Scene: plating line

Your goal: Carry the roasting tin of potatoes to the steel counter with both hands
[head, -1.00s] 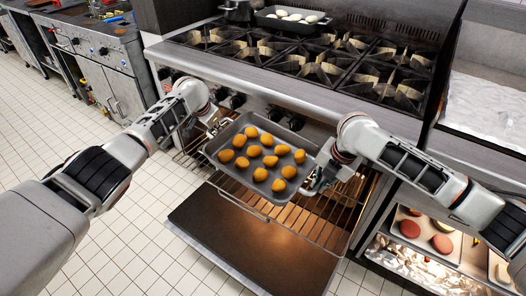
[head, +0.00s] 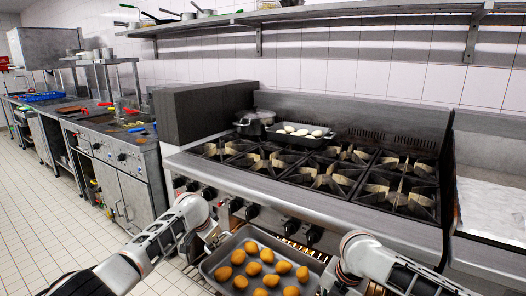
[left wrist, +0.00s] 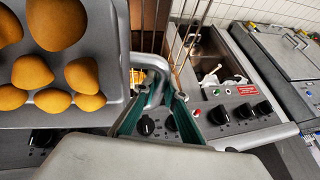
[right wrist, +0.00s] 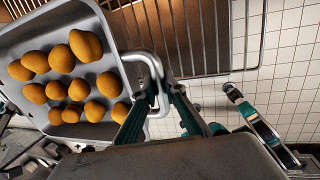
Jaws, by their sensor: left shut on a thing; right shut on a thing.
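The grey roasting tin (head: 216,264) with several golden potatoes (head: 268,256) is at the bottom of the head view, in front of the range, its near part cut off by the frame edge. My left gripper (head: 212,240) is at its left end; in the left wrist view its fingers (left wrist: 163,97) are shut on the tin's handle. My right gripper (right wrist: 160,92) is shut on the opposite handle in the right wrist view; in the head view its arm partly hides it. The tin looks roughly level. Steel counters (head: 128,150) run along the left side.
The range (head: 290,205) with burners carries a pot (head: 255,122) and a tray of pale food (head: 293,140) at the back. Oven rack bars (right wrist: 180,35) show below the tin. A long shelf (head: 330,20) hangs above. Tiled floor (head: 50,235) at left is clear.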

